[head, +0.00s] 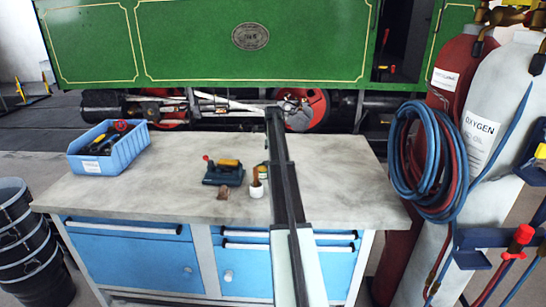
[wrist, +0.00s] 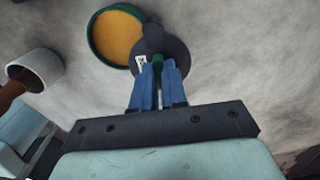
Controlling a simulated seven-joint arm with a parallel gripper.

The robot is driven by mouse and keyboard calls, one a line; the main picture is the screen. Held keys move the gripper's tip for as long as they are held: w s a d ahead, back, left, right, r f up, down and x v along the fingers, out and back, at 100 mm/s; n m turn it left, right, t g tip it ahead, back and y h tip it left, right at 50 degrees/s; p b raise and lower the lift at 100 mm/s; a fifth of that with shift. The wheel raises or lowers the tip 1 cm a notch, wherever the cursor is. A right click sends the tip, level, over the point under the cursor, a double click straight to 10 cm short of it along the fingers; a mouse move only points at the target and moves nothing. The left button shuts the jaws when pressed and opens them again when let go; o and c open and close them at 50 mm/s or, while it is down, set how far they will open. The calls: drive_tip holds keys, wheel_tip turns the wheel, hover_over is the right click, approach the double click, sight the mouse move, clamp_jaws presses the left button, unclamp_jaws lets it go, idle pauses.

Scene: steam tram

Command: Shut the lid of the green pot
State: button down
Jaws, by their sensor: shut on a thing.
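In the wrist view the green pot (wrist: 94,42) stands on the worktop with its top partly open, showing an orange-yellow inside. Its dark round lid (wrist: 176,45) lies to the right and overlaps the pot's right edge. Whether the lid is flat or tilted is hard to tell. My gripper (wrist: 158,66), with blue fingers, is shut on a small green knob at the lid's near side.
A white cup (head: 257,190) with a brown-handled brush stands close by, left of my gripper in the wrist view. A blue tool (head: 224,173) and a blue crate (head: 126,151) of tools are farther left on the worktop (head: 330,185). Its right side is clear. Gas cylinders (head: 487,110) stand beyond.

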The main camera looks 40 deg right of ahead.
drive_tip(key=m, duration=0.2)
drive_tip(key=a+m, duration=0.2)
drive_tip(key=m, duration=0.1)
drive_tip(key=shift+s+m, duration=0.3)
drive_tip(key=shift+s, duration=0.05)
drive_tip(key=m, duration=0.2)
drive_tip(key=a+m, duration=0.1)
drive_tip(key=m, duration=0.1)
drive_tip(key=a+m, duration=0.1)
drive_tip(key=m, duration=0.1)
drive_tip(key=shift+w, duration=0.2)
drive_tip(key=c, duration=1.2)
unclamp_jaws()
drive_tip(key=shift+o, duration=0.2)
drive_tip(key=shift+r, duration=0.1)
wheel_tip(320, 180, up, 14)
drive_tip(key=shift+f, duration=0.2)
